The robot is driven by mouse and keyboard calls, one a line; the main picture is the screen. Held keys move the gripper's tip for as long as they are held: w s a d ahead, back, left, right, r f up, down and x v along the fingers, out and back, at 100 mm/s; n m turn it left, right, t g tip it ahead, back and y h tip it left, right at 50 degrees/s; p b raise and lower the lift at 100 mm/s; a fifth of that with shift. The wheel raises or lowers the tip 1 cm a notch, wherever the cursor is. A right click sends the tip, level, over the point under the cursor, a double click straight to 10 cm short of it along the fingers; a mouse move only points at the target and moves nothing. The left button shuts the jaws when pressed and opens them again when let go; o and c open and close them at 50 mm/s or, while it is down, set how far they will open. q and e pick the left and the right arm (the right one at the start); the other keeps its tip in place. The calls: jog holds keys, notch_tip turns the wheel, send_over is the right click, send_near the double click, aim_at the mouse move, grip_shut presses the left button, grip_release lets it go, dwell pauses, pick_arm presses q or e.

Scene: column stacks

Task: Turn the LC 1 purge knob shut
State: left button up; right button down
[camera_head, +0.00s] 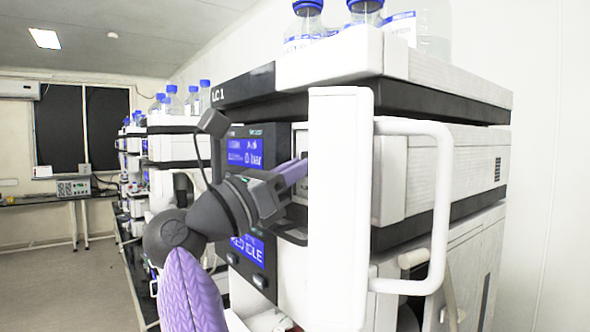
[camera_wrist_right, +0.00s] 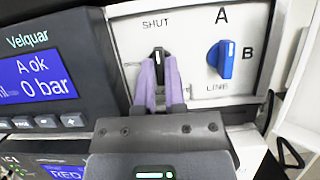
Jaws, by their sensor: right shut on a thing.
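The purge knob (camera_wrist_right: 158,60) is small and black with a white mark, under the printed word SHUT on a light panel. Its white mark points up, toward SHUT. My right gripper (camera_wrist_right: 160,78) has its two purple fingers closed on the knob, one on each side. In the head view my right gripper (camera_head: 296,172) reaches into the front of the stack labelled LC 1 (camera_head: 217,95). The knob is hidden there behind the fingers and a white upright panel. My left gripper is not in view.
A blue selector knob (camera_wrist_right: 222,60) marked A, B and LINE sits just right of the purge knob. A display (camera_wrist_right: 40,75) is to the left. A white upright panel (camera_head: 338,200) with a loop handle (camera_head: 440,200) stands close beside my gripper. Bottles (camera_head: 308,22) stand on top.

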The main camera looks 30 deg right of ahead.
jog(key=c, duration=0.7)
grip_release()
jog(key=b+v, duration=0.2)
jog(key=v, duration=0.8)
jog(key=shift+b, duration=0.3)
